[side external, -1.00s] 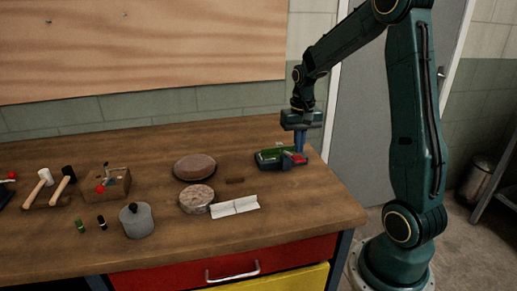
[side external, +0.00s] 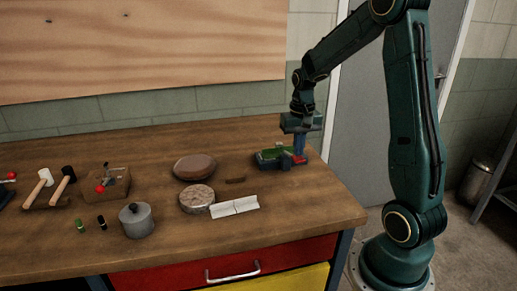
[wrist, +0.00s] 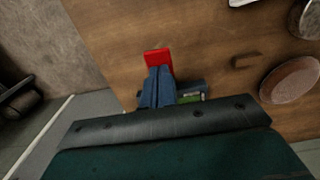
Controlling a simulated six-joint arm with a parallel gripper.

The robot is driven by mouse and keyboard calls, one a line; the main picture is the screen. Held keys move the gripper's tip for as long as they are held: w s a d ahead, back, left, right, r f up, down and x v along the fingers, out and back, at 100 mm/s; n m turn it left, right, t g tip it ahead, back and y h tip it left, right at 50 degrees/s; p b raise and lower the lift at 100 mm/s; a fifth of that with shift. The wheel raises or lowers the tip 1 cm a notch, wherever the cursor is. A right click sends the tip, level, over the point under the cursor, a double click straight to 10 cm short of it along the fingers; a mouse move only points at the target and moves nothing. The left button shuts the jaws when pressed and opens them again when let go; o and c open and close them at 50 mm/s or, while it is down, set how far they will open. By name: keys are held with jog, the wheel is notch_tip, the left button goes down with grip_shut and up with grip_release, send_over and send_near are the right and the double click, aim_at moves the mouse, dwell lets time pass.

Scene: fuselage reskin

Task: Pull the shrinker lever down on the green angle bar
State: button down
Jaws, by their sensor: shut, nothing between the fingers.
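The shrinker (side external: 268,160) is a small dark tool at the right end of the bench. The green angle bar (side external: 277,153) lies along its top; part of it also shows in the wrist view (wrist: 189,99). The red lever (side external: 299,161) is at the shrinker's right end, and in the wrist view its red end (wrist: 158,56) sticks out just beyond my fingertips. My gripper (side external: 299,150) points down over the lever with its blue fingers shut and nothing between them. The fingertips overlap the lever in the pictures; I cannot tell whether they touch it.
A brown round pad (side external: 195,166), a second round block (side external: 196,198), a small brown bar (side external: 236,180) and a white folded sheet (side external: 236,206) lie left of the shrinker. A grey pot (side external: 137,221), mallets and a wooden box (side external: 107,184) stand farther left. The bench's right edge is close.

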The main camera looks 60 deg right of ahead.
aim_at(298, 162)
jog(key=shift+f, duration=2.85)
jog(key=shift+r, duration=5.55)
notch_tip(298, 162, up, 2)
jog(key=shift+r, duration=0.1)
jog(key=shift+f, duration=3.35)
